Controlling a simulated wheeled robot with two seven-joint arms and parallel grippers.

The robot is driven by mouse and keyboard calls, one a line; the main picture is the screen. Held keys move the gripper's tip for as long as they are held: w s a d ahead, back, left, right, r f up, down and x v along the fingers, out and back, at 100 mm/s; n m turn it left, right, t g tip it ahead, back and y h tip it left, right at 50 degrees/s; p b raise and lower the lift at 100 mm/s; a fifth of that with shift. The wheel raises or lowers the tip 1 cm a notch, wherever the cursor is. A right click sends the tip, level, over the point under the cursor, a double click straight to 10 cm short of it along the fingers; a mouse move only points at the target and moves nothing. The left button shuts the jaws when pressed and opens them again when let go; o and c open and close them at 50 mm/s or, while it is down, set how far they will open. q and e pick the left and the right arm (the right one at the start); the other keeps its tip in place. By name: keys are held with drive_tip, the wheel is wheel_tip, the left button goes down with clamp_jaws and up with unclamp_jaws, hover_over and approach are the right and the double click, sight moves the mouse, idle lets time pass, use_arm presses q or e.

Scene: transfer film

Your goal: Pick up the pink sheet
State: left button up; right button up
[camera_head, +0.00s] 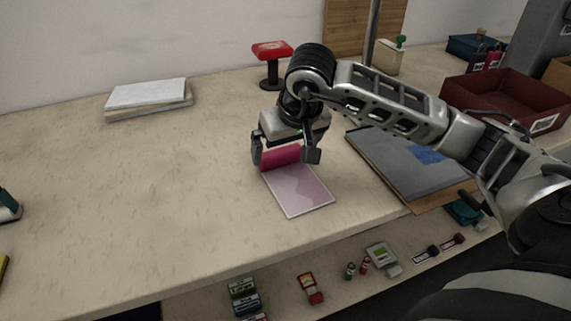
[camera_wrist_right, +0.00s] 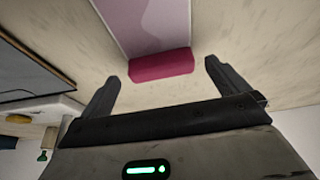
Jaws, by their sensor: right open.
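The pink sheet (camera_head: 299,193) lies on the table with a pale pink face and a darker magenta strip (camera_head: 281,157) at its far end. My right gripper (camera_head: 286,160) is open above that strip, one finger on each side of it. In the right wrist view the magenta strip (camera_wrist_right: 161,66) shows just beyond and between the open fingertips (camera_wrist_right: 165,76), and the pale part (camera_wrist_right: 150,22) runs on past it. I cannot tell whether the fingers touch the strip. My left gripper does not show clearly in either view.
A grey board (camera_head: 405,165) lies right of the sheet. A dark red tray (camera_head: 490,112) stands farther right. A red-topped stamp (camera_head: 272,62) and a stack of paper (camera_head: 148,95) are at the back. The table left of the sheet is clear. Small items sit on a lower shelf (camera_head: 330,275).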

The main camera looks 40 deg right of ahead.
sight(283, 159)
drive_tip(key=x, duration=0.4)
drive_tip(key=shift+s, duration=0.1)
drive_tip(key=c, duration=0.7)
drive_tip(key=shift+r, duration=0.1)
